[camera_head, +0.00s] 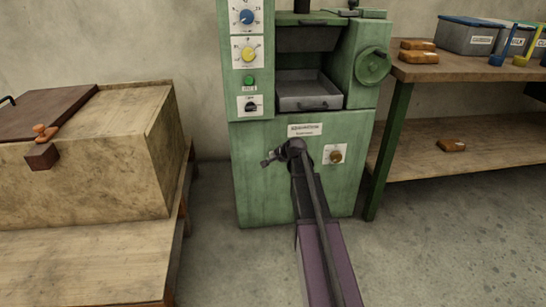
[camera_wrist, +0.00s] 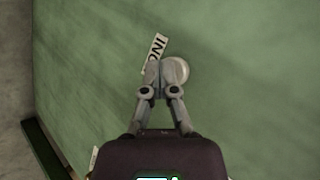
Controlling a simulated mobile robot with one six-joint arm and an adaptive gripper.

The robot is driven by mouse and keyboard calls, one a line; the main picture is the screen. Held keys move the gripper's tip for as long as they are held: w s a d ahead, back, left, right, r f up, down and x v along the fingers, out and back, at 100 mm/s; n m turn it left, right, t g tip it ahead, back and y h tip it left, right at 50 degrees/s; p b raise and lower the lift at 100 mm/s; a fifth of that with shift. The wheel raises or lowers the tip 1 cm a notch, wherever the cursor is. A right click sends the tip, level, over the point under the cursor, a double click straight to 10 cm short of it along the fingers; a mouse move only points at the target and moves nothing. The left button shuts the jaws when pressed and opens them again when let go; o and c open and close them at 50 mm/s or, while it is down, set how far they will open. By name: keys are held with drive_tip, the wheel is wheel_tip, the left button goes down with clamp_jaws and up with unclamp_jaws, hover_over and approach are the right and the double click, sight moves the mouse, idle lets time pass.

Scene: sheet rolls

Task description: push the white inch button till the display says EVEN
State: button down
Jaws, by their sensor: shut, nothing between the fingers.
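The white inch button (camera_wrist: 178,71) is a round pale knob on a green panel (camera_wrist: 240,60) in the wrist view. A white label with black letters, partly hidden, reading "INC" (camera_wrist: 156,47), is beside it. My gripper (camera_wrist: 160,66) is shut and empty; its fingertips overlap the left edge of the button in the picture. I cannot tell whether they touch it. In the head view my gripper (camera_head: 268,161) is in front of the lower front of the green machine (camera_head: 265,195). The white button cannot be made out there, and no readable display shows.
The machine carries a blue dial (camera_head: 246,17), a yellow dial (camera_head: 249,54), a green button (camera_head: 249,80) and a brown knob (camera_head: 336,155). A wooden chest (camera_head: 90,170) stands left, a shelved bench (camera_head: 470,72) right.

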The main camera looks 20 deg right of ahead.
drive_tip(key=shift+s, duration=0.15)
drive_tip(key=shift+s+a, duration=0.25)
drive_tip(key=shift+s, duration=0.5)
drive_tip(key=shift+s, duration=0.15)
drive_tip(key=shift+s+a, duration=0.25)
drive_tip(key=shift+s, duration=0.5)
drive_tip(key=shift+s+a, duration=0.2)
drive_tip(key=shift+s, duration=0.55)
drive_tip(key=shift+s+a, duration=0.25)
drive_tip(key=shift+s, duration=0.5)
drive_tip(key=s+a+r+n+g+p, duration=0.3)
drive_tip(key=s+a+n+p, duration=0.2)
drive_tip(key=s+a, duration=0.25)
drive_tip(key=s+a+r+n+g+h+p, duration=0.1)
drive_tip(key=s+a+r+n+g+p, duration=0.3)
drive_tip(key=s+a, duration=0.4)
drive_tip(key=s+a+r+n+g+p, duration=0.25)
drive_tip(key=s+a+n+p, duration=0.3)
drive_tip(key=s, duration=0.35)
wheel_tip(320, 180, up, 36)
drive_tip(key=p, duration=3.8)
drive_tip(key=shift+w+a+r, duration=0.25)
drive_tip(key=shift+w+a, duration=0.1)
drive_tip(key=shift+w, duration=0.05)
